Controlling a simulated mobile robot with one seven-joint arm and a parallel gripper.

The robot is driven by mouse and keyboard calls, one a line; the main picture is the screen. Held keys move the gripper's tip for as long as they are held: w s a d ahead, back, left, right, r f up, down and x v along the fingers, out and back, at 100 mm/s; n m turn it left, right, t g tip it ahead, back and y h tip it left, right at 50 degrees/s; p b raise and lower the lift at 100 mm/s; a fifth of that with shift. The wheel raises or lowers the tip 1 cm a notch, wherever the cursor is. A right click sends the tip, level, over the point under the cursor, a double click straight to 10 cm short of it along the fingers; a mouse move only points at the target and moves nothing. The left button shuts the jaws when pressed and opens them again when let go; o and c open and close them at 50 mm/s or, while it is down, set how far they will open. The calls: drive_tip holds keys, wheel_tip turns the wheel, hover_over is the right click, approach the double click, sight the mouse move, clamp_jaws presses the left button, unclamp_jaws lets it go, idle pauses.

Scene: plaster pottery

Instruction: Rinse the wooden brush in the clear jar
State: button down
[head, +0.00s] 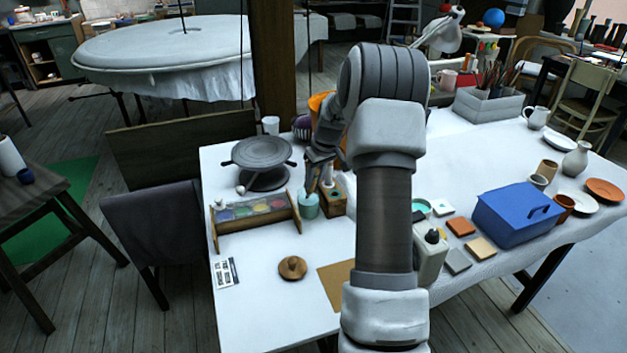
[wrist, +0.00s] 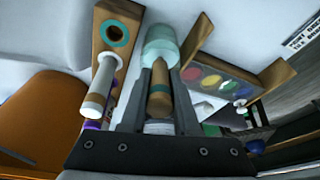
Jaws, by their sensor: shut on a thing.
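My gripper (wrist: 159,80) is shut on the wooden brush (wrist: 158,98), which lies between its two dark fingers in the wrist view. The clear jar (wrist: 160,42), pale teal, is straight beyond the fingertips, in line with the brush. I cannot tell how far the brush end is inside it. In the head view my gripper (head: 317,172) points down just above the clear jar (head: 308,207), which stands on the white table. The brush is mostly hidden there by the fingers.
A wooden holder (wrist: 120,22) with a teal-ringed hole and a white-handled tool (wrist: 98,92) stands close beside the jar. A paint rack (head: 222,229) with coloured pans is on its left. A round wooden lid (head: 292,268) lies in front. A grey turntable (head: 263,152) stands behind.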

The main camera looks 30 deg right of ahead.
drive_tip(key=shift+r+p, duration=1.6)
drive_tip(key=shift+r, duration=1.35)
drive_tip(key=shift+r+p, duration=1)
drive_tip(key=shift+r, duration=0.55)
